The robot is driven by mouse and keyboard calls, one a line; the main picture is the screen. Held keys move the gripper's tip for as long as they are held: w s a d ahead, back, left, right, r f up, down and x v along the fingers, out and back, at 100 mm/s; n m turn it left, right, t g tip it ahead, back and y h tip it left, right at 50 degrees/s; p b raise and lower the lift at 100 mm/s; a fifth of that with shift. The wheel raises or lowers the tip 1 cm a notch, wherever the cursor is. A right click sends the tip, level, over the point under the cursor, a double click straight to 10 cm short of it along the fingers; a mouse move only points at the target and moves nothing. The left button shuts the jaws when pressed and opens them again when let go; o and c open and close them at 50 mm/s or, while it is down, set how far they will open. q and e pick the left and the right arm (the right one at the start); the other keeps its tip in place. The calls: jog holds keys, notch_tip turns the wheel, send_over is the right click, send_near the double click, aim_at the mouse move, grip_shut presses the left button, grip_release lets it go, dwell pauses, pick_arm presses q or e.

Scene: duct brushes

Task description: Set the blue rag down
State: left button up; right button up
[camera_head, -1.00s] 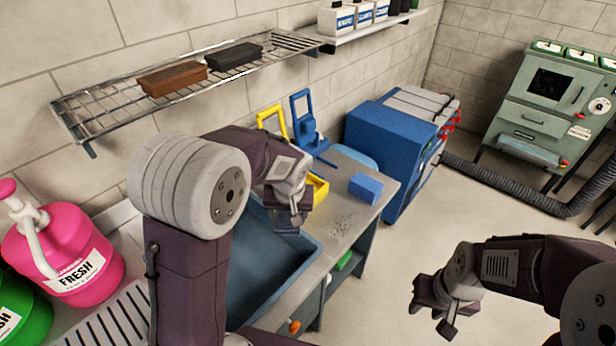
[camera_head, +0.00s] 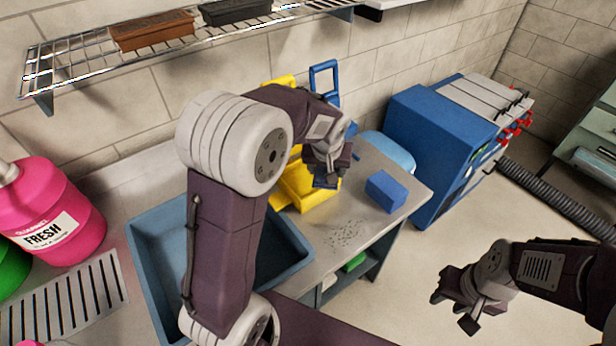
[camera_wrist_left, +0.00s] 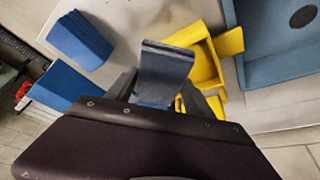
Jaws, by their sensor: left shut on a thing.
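My left gripper (camera_head: 326,172) is shut on a folded grey-blue rag (camera_wrist_left: 163,72). In the left wrist view the rag stands up between the two fingers (camera_wrist_left: 160,98). In the head view only a small part of the rag (camera_head: 325,183) shows below the fingers, beside the yellow bin; whether it touches anything is not clear. A brighter blue block (camera_head: 386,192) sits on the metal counter (camera_head: 345,235), apart from the gripper; it also shows in the left wrist view (camera_wrist_left: 80,40). My right gripper (camera_head: 465,300) is open and empty, over the floor right of the counter.
The yellow bin (camera_head: 306,194) stands close by the left gripper, and a blue frame (camera_head: 324,78) behind it. A blue sink basin (camera_head: 155,250) lies left. A blue machine (camera_head: 435,135) stands beyond the counter's right end. The speckled counter front is bare.

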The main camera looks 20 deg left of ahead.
pick_arm(q)
send_over(307, 179)
jog(key=s, duration=0.1)
jog(key=f, duration=0.2)
jog(key=f+p, duration=0.1)
jog(key=f, duration=0.1)
jog(key=shift+s+d+f, duration=0.1)
jog(key=shift+d+f, duration=0.1)
jog(key=shift+f, duration=2.2)
jog(key=shift+f+b, duration=0.15)
jog(key=shift+b, duration=0.15)
jog(key=o, duration=1.2)
